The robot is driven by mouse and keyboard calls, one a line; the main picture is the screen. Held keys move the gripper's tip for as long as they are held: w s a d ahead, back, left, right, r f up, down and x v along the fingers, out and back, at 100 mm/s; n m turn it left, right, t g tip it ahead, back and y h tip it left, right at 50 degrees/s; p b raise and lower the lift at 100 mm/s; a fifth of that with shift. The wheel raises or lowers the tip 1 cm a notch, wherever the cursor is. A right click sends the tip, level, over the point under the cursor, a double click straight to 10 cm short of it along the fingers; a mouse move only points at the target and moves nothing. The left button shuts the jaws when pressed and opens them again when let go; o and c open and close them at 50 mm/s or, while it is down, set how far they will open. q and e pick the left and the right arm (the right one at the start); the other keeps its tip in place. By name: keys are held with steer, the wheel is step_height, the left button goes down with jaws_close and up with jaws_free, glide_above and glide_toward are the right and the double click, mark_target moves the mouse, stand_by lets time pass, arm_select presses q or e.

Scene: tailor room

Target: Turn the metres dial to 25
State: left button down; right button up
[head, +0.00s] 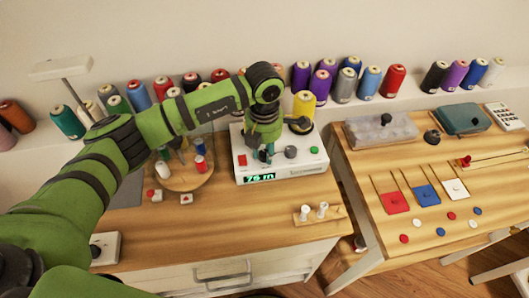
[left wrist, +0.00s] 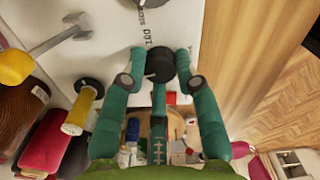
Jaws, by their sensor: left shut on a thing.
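The white winding machine (head: 285,172) stands near the back of the left wooden bench. Its green display (head: 260,178) seems to read 75 m. My left gripper (head: 265,150) reaches down over the left part of the machine's panel. In the left wrist view, a dark round dial (left wrist: 160,63) sits between the fingertips of my left gripper (left wrist: 160,54), which is shut on it. The head view hides most of this dial behind the fingers. A grey knob (head: 291,152) is to the right of the gripper. My right gripper is not in view.
A yellow spool (head: 303,104) stands at the machine's back. A round wooden tray (head: 184,177) with small spools is to its left. A small wooden stand (head: 319,213) with white pieces is in front. Several thread spools line the back shelf.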

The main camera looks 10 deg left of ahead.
arm_select(q)
steer(key=n, duration=0.2)
steer(key=n+b, duration=0.2)
steer(key=n, duration=0.1)
steer(key=shift+s+f+n, duration=0.15)
steer(key=shift+f+n, duration=0.1)
steer(key=shift+n, duration=0.05)
steer(key=n+b, duration=0.2)
steer(key=n, duration=0.3)
steer(key=shift+s, duration=0.1)
steer(key=shift+d, duration=0.1)
steer(key=c, duration=0.9)
jaws_free()
steer(key=shift+c, duration=0.2)
steer(key=shift+r, duration=0.15)
